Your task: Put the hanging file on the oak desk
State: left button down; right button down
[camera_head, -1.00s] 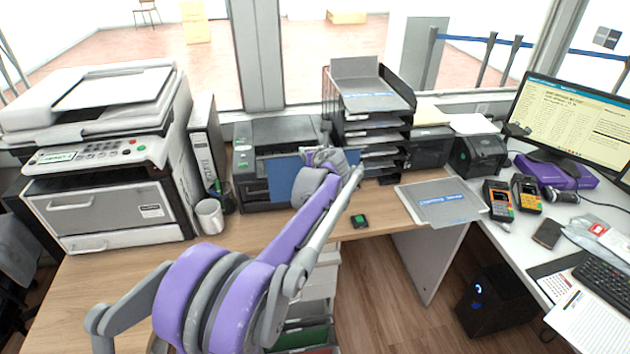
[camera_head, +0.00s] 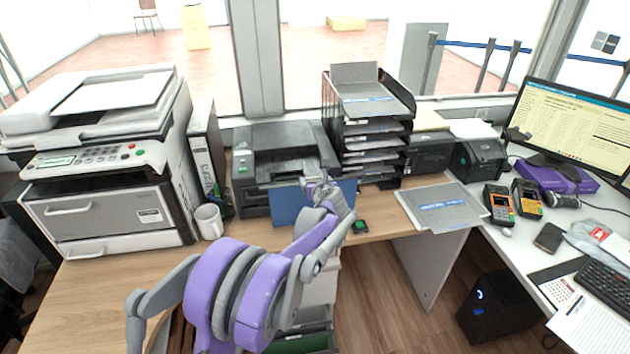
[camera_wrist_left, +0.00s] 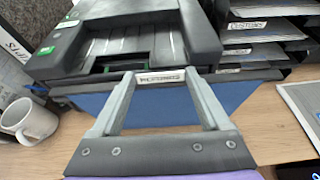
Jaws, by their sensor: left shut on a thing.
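The hanging file (camera_head: 287,207) is a blue folder with a dark top bar and a white label tab. My left gripper (camera_head: 321,186) is shut on its top edge, at the tab, and the file hangs below the jaws in front of the black printer. In the left wrist view the fingertips (camera_wrist_left: 160,76) meet at the tab, and the blue file (camera_wrist_left: 238,94) spreads out on both sides. The oak desk (camera_head: 105,292) is the light wooden top beneath; I cannot tell whether the file's lower edge touches it. My right gripper is not in view.
The black printer (camera_head: 282,140) and a letter-tray stack (camera_head: 372,130) stand behind the file. A white mug (camera_head: 208,221) is to its left. A small black-green item (camera_head: 360,227) and a grey folder (camera_head: 441,207) lie to its right. The desk's front left is bare.

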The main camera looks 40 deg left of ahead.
pick_arm(q)
grip_release()
jog(key=shift+f, duration=0.1)
jog(key=shift+r, duration=0.3)
jog(key=v, duration=1.2)
jog(key=s+d+f+n+g+h, duration=0.1)
jog(key=s+d+f+n+h, duration=0.4)
jog(key=s+d+n, duration=0.7)
jog(key=s+d+f+n+g+h, duration=0.2)
jog(key=s+d+f+n+h, duration=0.3)
jog(key=s+d+n, duration=0.8)
notch_tip(320, 180, down, 2)
jog(key=shift+s+f+n, duration=0.2)
jog(key=shift+s+n, duration=0.2)
jog(key=shift+s, duration=0.35)
jog(key=shift+d, duration=0.1)
